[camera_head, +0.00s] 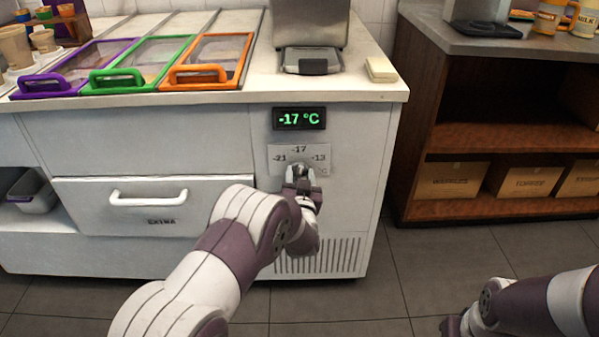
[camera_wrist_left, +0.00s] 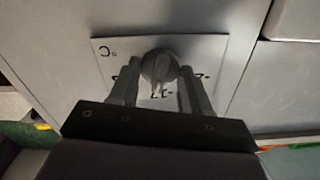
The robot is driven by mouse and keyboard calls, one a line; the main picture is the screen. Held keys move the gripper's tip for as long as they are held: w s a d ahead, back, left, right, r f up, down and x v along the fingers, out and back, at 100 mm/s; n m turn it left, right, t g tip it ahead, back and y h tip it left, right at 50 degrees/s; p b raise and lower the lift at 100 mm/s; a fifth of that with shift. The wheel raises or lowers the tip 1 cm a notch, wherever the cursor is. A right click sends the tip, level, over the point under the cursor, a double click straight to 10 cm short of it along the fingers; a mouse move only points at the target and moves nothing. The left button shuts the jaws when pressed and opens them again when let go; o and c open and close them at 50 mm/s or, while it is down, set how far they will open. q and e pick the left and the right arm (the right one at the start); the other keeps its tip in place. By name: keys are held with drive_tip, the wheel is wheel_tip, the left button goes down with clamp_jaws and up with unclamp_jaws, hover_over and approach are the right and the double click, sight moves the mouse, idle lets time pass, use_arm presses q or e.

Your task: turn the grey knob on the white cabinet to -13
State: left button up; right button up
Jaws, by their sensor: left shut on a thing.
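The white cabinet (camera_head: 345,125) stands in front of me, with a green display (camera_head: 299,118) reading -17 °C. Below it, a label plate (camera_head: 318,150) carries the marks -21 at left, -17 at top and -13 at right. The grey knob (camera_wrist_left: 158,64) sits on this plate; in the head view my left gripper (camera_head: 300,176) mostly hides it. In the left wrist view the fingers of my left gripper (camera_wrist_left: 158,88) are on both sides of the knob, shut on it. The end of my right arm shows at the bottom right, with its gripper (camera_head: 452,326) partly cut off, away from the cabinet.
A drawer (camera_head: 100,200) with a white handle is left of the knob, and a vent grille (camera_head: 335,255) is below. Purple, green and orange lids (camera_head: 205,72) are on the counter. A brown shelf (camera_head: 480,140) with boxes stands at right. Floor between is clear.

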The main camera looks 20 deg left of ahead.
use_arm(q)
drive_tip(key=m+p, duration=0.4)
drive_tip(key=m, duration=0.1)
drive_tip(key=shift+r+m, duration=0.15)
drive_tip(key=shift+m, duration=0.15)
drive_tip(key=shift+m+p, duration=1)
drive_tip(key=shift+m, duration=0.9)
drive_tip(key=shift+f, duration=0.2)
drive_tip(key=o, duration=1.1)
drive_tip(key=shift+c, duration=0.2)
drive_tip(key=shift+s, duration=0.15)
